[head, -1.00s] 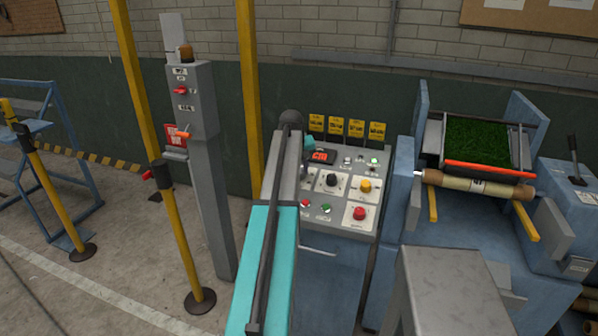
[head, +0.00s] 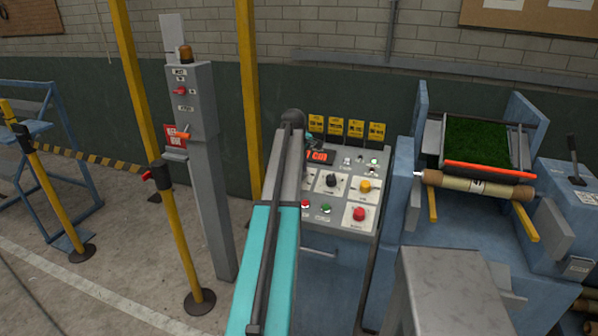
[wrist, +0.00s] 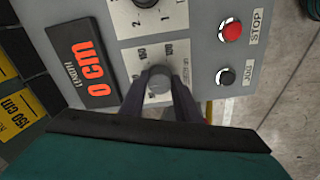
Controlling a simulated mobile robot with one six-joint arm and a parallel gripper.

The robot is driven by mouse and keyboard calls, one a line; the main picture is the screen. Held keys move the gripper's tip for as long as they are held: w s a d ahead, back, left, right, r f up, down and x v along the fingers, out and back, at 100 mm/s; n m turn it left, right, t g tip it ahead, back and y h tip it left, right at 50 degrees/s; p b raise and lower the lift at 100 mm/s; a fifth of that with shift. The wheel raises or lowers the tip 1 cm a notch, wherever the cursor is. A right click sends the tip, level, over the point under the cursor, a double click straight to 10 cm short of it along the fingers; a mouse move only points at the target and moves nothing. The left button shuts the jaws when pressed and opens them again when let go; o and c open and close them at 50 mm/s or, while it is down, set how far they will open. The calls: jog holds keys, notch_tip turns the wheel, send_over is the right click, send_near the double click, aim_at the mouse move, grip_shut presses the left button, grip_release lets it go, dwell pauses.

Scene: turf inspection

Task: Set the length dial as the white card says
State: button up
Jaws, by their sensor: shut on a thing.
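The length dial (wrist: 158,82) is a round grey knob on a white plate with printed numbers, in the middle of the wrist view. My gripper (wrist: 159,90) has its two dark fingers on either side of the knob and is shut on it. The red display (wrist: 92,68) marked LENGTH beside it reads 0 cm. In the head view, my arm hides the dial, and the display (head: 317,156) is partly covered. I cannot pick out the white card with readable writing in either view.
A blue machine with turf (head: 477,142) stands to the right.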

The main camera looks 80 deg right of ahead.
jog(key=shift+r, duration=0.1)
jog(key=o, duration=1)
jog(key=shift+o, duration=0.2)
jog(key=b+v, duration=0.3)
jog(key=v, duration=1)
jog(key=shift+r, duration=0.35)
jog(key=shift+a, duration=0.1)
